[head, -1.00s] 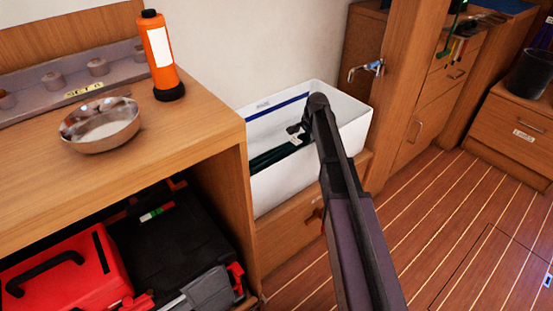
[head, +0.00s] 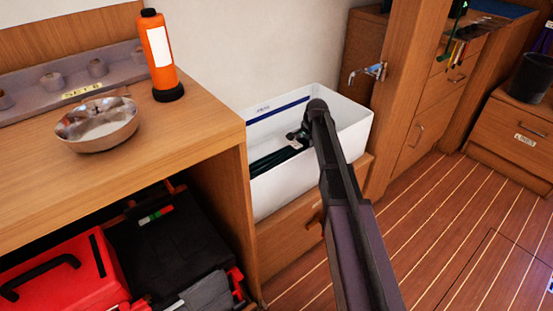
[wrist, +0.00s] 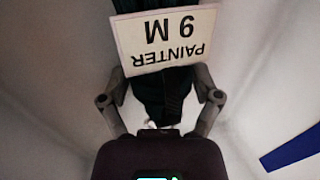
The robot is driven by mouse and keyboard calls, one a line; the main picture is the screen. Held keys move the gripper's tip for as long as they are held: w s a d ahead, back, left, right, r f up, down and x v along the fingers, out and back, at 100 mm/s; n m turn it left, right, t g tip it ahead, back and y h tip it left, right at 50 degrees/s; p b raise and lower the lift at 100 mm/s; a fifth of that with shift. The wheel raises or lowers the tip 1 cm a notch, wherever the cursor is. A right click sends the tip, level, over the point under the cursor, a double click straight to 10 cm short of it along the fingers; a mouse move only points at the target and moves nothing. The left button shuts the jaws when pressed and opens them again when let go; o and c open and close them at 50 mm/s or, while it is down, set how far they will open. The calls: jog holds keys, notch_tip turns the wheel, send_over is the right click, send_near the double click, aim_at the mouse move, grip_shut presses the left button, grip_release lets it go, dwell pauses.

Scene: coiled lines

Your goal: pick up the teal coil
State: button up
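The teal coil (head: 275,160) is a dark green-teal bundle of line lying lengthwise inside a white bin (head: 300,180). In the wrist view the coil (wrist: 160,95) looks nearly black and carries a white tag (wrist: 165,40) reading "PAINTER 9 M", upside down. My gripper (head: 297,136) reaches down into the bin at the coil's right end. In the wrist view my gripper (wrist: 161,80) has one finger on each side of the coil, close to its edges. The tag hides the fingertips, so I cannot tell whether they press on it.
The bin's walls surround my gripper; a blue stripe (wrist: 300,148) shows on one. A wooden counter (head: 190,130) stands to the left with a steel bowl (head: 96,122) and an orange flask (head: 160,55). A wooden post (head: 405,70) rises right of the bin. Floor (head: 440,240) is clear at right.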

jog(key=c, duration=0.6)
jog(key=shift+o, duration=0.2)
jog(key=shift+r, duration=0.15)
notch_tip(320, 180, up, 10)
jog(key=p, duration=1)
